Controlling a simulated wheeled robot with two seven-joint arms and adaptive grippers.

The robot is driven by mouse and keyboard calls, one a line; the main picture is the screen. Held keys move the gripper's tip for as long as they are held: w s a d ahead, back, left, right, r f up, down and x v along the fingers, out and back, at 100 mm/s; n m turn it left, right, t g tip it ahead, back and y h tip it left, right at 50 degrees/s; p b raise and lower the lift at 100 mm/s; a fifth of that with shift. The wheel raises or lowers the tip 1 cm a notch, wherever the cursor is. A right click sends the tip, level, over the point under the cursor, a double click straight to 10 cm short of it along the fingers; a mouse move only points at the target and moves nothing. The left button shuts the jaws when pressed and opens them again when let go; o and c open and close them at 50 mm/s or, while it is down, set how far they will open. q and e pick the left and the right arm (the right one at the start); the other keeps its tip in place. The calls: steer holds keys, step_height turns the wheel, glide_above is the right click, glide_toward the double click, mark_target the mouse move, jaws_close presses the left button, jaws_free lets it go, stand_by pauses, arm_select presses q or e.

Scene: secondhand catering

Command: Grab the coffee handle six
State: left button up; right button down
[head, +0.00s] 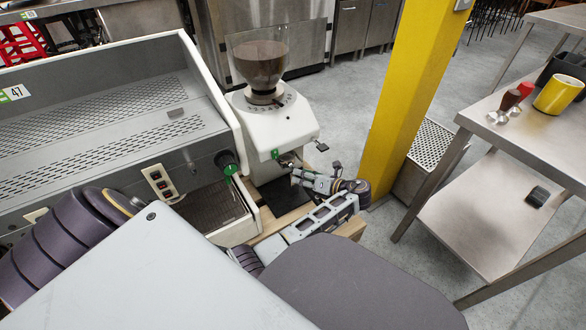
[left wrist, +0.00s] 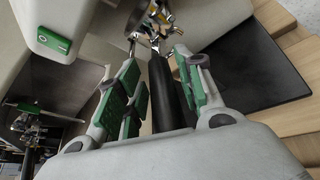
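The coffee handle (left wrist: 163,92) has a long black grip and a shiny metal head at the top of the left wrist view. Its head is at the front of the white grinder (head: 272,128). My left gripper (head: 322,183) is in front of the grinder. In the left wrist view its green-padded fingers (left wrist: 157,66) stand on either side of the black grip. A narrow gap shows on the left side; contact on the right side is unclear. The grip's near end is hidden behind the gripper's body. My right gripper is out of view.
A large coffee machine (head: 110,110) stands left of the grinder. A black mat (left wrist: 250,70) lies on the wooden counter (left wrist: 297,118) below. A yellow pillar (head: 405,90) rises just behind right. A steel table (head: 540,130) with a yellow cup (head: 556,95) stands further right, across open floor.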

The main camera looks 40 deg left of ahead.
arm_select(q)
jaws_close()
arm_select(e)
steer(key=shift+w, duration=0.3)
arm_select(q)
steer(key=shift+r, duration=0.1)
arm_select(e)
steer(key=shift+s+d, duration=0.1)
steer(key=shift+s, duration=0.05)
